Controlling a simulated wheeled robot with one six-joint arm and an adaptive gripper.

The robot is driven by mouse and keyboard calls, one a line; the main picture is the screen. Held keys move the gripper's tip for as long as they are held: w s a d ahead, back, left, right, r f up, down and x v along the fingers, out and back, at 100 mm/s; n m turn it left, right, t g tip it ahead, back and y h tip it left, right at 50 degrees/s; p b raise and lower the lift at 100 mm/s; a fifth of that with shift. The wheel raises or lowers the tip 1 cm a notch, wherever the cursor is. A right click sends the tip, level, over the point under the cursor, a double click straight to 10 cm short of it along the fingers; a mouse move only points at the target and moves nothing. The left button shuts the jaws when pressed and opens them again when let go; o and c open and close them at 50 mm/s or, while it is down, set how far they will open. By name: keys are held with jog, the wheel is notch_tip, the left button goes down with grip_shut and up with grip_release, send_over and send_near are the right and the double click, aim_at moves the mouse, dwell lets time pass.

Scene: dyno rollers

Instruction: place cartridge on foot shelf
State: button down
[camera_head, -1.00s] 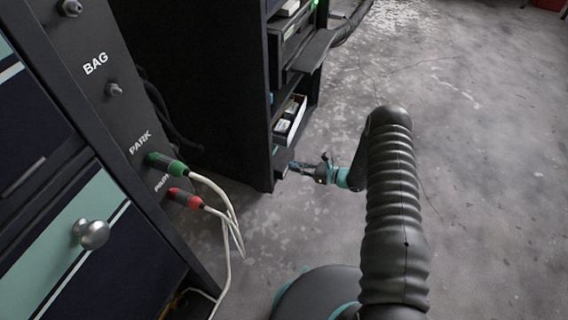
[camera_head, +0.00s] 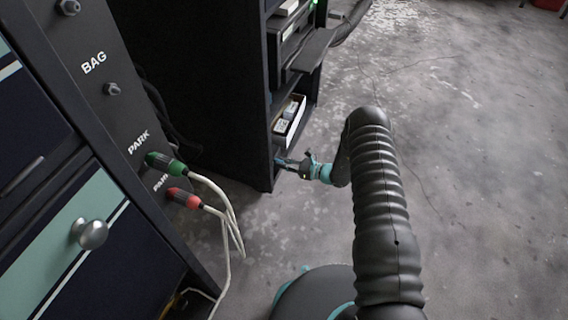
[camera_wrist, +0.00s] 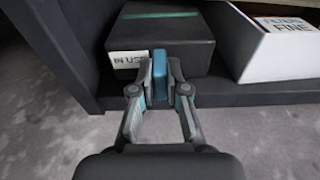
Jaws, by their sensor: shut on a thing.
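My gripper (camera_wrist: 159,90) is shut on a blue cartridge (camera_wrist: 159,66), held upright between its fingertips. In the wrist view the cartridge is in front of a dark box (camera_wrist: 190,48) with an "IN USE" label and overlaps its front; I cannot tell whether it touches the box or the shelf. The low foot shelf (camera_wrist: 260,97) shows its dark front edge below the boxes. In the head view my gripper (camera_head: 286,163) is small at the bottom opening of the dark cabinet (camera_head: 240,130), and its load is hard to make out.
A white box (camera_wrist: 265,50) labelled "FINE" stands right of the dark box. A shelf ledge (camera_head: 313,50) juts out higher on the cabinet. A nearer panel (camera_head: 110,110) at the left carries green and red plugs with white cables. The floor (camera_head: 460,170) at the right is clear.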

jog(key=c, duration=1.2)
grip_release()
